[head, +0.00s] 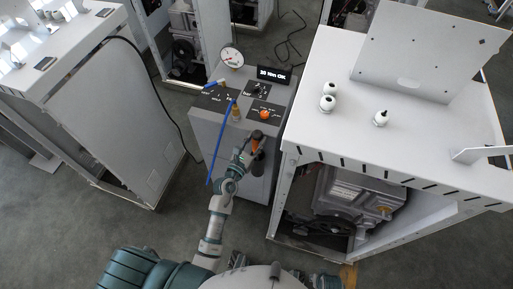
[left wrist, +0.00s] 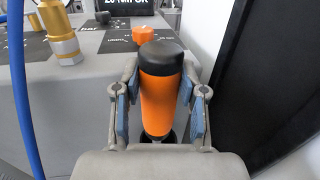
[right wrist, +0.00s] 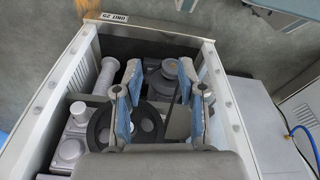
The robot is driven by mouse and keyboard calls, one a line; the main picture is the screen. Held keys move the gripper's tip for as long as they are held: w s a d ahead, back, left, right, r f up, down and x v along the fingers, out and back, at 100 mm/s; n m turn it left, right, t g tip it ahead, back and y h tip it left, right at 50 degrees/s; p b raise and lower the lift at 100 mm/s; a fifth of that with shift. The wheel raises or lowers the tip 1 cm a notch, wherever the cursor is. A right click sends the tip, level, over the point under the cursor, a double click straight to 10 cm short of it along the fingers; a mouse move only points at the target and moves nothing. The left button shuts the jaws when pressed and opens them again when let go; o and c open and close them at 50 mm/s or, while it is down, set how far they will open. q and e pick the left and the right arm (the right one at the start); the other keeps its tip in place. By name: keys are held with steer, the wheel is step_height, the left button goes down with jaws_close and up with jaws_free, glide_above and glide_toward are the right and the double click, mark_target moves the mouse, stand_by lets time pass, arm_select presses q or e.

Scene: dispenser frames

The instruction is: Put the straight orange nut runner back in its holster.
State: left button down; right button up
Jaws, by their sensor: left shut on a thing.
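The straight orange nut runner (head: 257,149) has an orange body and a black cap; it stands roughly upright at the front of the grey cabinet. It fills the middle of the left wrist view (left wrist: 161,95). My left gripper (head: 249,150) is shut on it, with a blue finger pad on each side of the body (left wrist: 160,100).
The grey cabinet (head: 204,128) carries a gauge (head: 231,57), a display (head: 274,75), an orange knob (head: 264,114) and a brass fitting (left wrist: 60,35). A blue hose (head: 219,145) hangs at its left.

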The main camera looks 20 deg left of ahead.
mark_target(255, 148)
arm_select(q)
steer(key=shift+d+f, duration=0.15)
steer(key=shift+f, duration=0.3)
step_height(255, 148, down, 3)
steer(key=shift+f+b, duration=0.1)
steer(key=shift+b, duration=0.85)
arm_select(e)
step_height(255, 148, up, 6)
steer(key=w, duration=0.1)
arm_select(q)
steer(key=c, duration=1)
jaws_free()
steer(key=shift+f, duration=0.15)
steer(key=shift+c, duration=0.2)
steer(key=o, duration=0.4)
arm_select(e)
steer(key=shift+d, duration=0.1)
steer(key=shift+w+r, duration=0.1)
